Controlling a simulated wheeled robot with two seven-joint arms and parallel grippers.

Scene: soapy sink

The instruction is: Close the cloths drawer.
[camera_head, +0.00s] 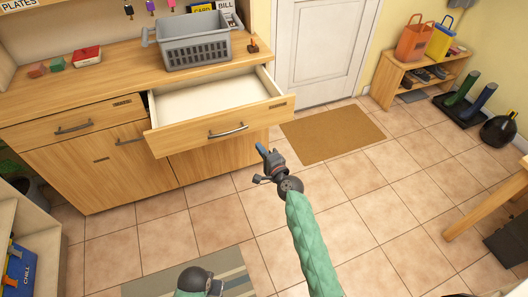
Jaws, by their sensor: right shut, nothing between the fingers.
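An open drawer (222,129) of the wooden cabinet stands well out, its pale inside (205,98) looking empty. A dark bar handle (228,131) and a small label (277,105), too small to read, are on its front. I cannot tell from the label that it is the cloths drawer. My right gripper (262,150) is shut and empty, just in front of the drawer's lower right part in the picture, apparently apart from it. A dark part of my left arm (195,279) shows at the bottom edge; its fingers cannot be made out.
A shut drawer (75,128) is at left. A grey basket (195,43) stands on the countertop above the open drawer. A brown doormat (332,134) lies before the white door. The tiled floor in front of the cabinet is largely clear, with a striped rug (232,262) nearer.

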